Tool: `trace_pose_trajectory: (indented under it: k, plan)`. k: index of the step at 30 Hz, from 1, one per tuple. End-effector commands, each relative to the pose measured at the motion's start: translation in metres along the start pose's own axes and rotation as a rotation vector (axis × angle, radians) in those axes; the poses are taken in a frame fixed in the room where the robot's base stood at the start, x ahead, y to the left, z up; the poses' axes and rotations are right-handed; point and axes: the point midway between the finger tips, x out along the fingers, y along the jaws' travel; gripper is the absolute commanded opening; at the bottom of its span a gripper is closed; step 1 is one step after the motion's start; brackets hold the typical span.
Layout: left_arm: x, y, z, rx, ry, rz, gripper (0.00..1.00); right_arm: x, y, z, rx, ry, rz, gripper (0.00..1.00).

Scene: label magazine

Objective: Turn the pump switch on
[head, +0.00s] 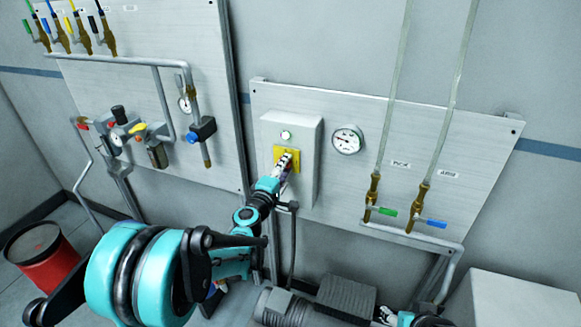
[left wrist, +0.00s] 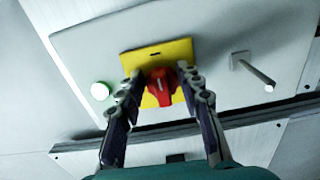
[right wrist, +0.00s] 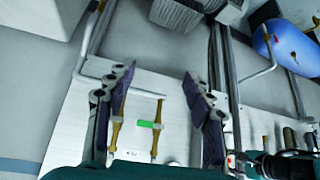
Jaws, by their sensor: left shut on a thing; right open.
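The pump switch is a red rotary knob (left wrist: 160,84) on a yellow plate (left wrist: 184,50), seen in the left wrist view. In the head view the yellow plate (head: 279,153) sits on the front of a grey box (head: 305,135) on the wall panel. My left gripper (head: 287,160) is at the plate; in the left wrist view its two fingers (left wrist: 162,92) are closed on either side of the red knob. In the head view the gripper hides the knob. My right gripper (right wrist: 158,90) is open and empty in the right wrist view.
A green round lamp (head: 286,135) sits above the switch. A pressure gauge (head: 347,139) is to its right. Valves with a green handle (head: 386,211) and a blue handle (head: 432,223) are farther right. A motor (head: 285,308) stands below, and a red drum (head: 48,258) at left.

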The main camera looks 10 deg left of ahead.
Motion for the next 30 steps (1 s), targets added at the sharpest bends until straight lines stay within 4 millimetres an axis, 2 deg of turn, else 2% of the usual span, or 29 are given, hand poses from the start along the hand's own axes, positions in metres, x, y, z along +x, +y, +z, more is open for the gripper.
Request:
trace_pose_trajectory:
  k: [4,5,7,15,19,23,30]
  plan:
    - [0.001,0.002,-0.001,-0.001,0.002,0.001,0.07,-0.001,0.000,0.000,0.000,0.000,0.000,0.53]
    - [0.001,0.002,-0.001,-0.001,0.002,0.001,0.38,-0.001,0.000,0.000,0.000,0.000,0.000,0.53]
    - [0.001,0.002,-0.001,-0.002,0.002,0.001,0.56,-0.001,0.000,0.000,0.000,0.000,0.000,0.53]
    - [0.001,0.001,-0.001,-0.002,0.001,0.000,0.56,0.000,0.000,0.000,0.000,0.000,0.000,0.53]
    - [-0.006,0.001,-0.001,-0.001,0.002,0.000,0.56,-0.001,-0.012,-0.001,-0.010,0.004,0.011,0.53]
    - [-0.027,0.001,-0.001,-0.001,0.003,0.000,0.56,-0.001,-0.012,-0.001,-0.010,0.003,0.011,0.53]
    - [-0.080,0.002,0.000,-0.001,0.003,0.000,0.56,-0.001,-0.011,-0.001,-0.009,0.003,0.010,0.53]
